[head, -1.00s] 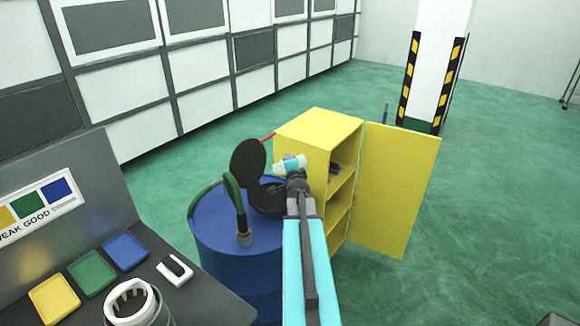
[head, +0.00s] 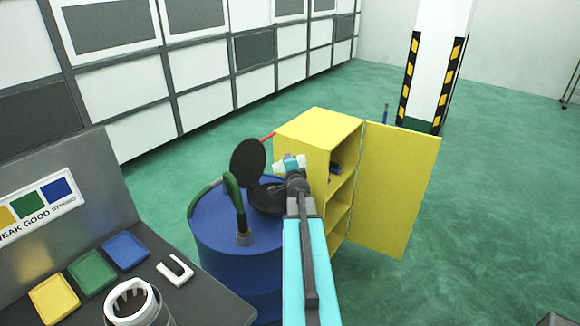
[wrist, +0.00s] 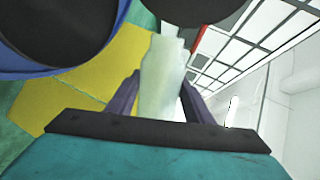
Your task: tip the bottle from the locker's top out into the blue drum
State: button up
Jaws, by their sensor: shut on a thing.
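My gripper (wrist: 160,98) is shut on a pale, translucent bottle (wrist: 162,75), seen between the two dark fingers in the wrist view. In the head view my gripper (head: 288,165) is small, beside the yellow locker (head: 318,122) and above the right rear of the blue drum (head: 220,235). The bottle's outline is hard to tell there. The drum's dark opening (head: 264,198) lies just left of and below the gripper, partly hidden by my arm. The drum also fills the upper left of the wrist view (wrist: 113,20).
A round black lid (head: 248,162) stands raised behind the opening. A green hose with a black nozzle (head: 238,210) stands on the drum's top. The locker's door (head: 395,190) hangs open to the right. A bench (head: 200,300) with coloured trays is at lower left.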

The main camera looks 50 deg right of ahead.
jog(key=shift+m, duration=0.3)
